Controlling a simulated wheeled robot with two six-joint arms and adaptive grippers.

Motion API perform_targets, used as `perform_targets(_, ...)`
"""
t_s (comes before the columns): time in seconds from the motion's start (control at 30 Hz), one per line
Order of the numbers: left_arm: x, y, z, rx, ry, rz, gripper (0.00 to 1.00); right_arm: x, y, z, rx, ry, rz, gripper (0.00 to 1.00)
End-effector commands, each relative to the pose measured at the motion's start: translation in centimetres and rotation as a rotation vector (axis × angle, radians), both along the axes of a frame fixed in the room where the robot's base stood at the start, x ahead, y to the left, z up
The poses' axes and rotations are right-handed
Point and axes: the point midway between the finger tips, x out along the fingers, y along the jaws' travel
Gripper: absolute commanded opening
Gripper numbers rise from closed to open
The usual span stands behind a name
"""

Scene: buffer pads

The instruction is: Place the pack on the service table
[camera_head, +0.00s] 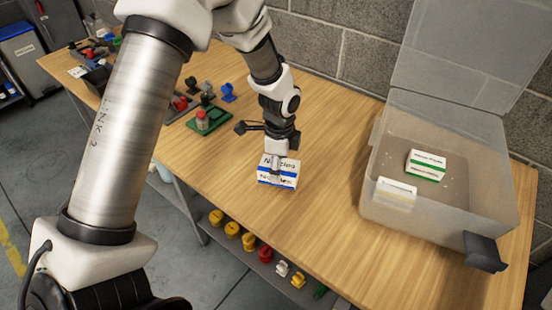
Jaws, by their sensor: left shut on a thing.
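A white pack with a blue band and black lettering (278,180) is at the middle of the wooden service table (320,240). My left gripper (276,166) points down and is shut on the top of this pack. I cannot tell whether the pack's underside touches the table. A second white pack with a green band (427,165) lies inside the clear open bin (440,215) at the right. My right gripper is not in view.
The bin's lid (465,55) stands raised behind it. A green fixture with a red knob (207,120) and a blue part (228,92) stand at the table's back left. Several yellow and red parts (249,241) sit on a lower shelf. The wood between pack and bin is clear.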

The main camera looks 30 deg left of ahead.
Motion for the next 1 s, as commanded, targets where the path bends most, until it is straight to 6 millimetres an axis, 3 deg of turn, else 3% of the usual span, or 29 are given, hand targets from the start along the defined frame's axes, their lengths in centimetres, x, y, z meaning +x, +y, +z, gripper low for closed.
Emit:
perform_targets(0.1,2.2,2.6,-0.1,-0.001,-0.001,0.003,0.21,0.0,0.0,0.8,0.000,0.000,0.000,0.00)
perform_targets(0.23,3.4,3.9,-0.5,0.000,0.001,0.001,0.21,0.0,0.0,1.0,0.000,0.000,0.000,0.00)
perform_targets(0.5,3.5,4.1,-4.0,0.001,0.003,-0.002,0.21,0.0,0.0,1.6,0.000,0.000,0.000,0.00)
perform_targets(0.8,3.5,4.0,-4.4,0.001,0.000,-0.003,0.21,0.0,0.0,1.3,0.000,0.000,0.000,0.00)
perform_targets(0.83,3.5,4.0,-4.4,0.001,0.000,-0.003,0.65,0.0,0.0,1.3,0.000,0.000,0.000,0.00)
perform_targets(0.9,3.5,4.0,-4.3,0.000,0.000,-0.003,0.87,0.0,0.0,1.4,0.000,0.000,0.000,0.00)
perform_targets(1.0,3.5,4.0,-4.3,0.001,0.000,-0.003,0.87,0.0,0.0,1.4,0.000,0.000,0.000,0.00)
